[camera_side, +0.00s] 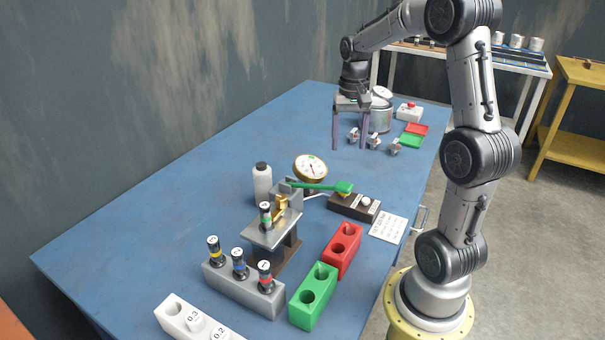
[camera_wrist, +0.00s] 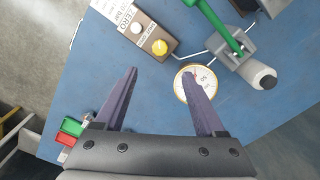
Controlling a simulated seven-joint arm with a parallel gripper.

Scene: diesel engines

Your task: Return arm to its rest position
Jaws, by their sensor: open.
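My gripper (camera_side: 350,147) hangs high over the far part of the blue table (camera_side: 150,220), fingers pointing down. In the wrist view my gripper (camera_wrist: 163,80) shows two purple fingers spread wide with nothing between them. A round dial gauge (camera_side: 310,167) with a brass rim lies below and nearer the side camera; it also shows in the wrist view (camera_wrist: 195,84) close to the right fingertip in the picture, at a lower level. My arm bends up from its base at the table's right side.
A test stand (camera_side: 268,237) with a green lever (camera_side: 318,186) stands mid-table. Near it are a white bottle (camera_side: 262,184), a control box (camera_side: 353,207), a grey rack (camera_side: 243,290) of injectors, and green (camera_side: 313,297) and red (camera_side: 342,250) blocks. A metal pot (camera_side: 379,115) stands behind my gripper. The table's left side is clear.

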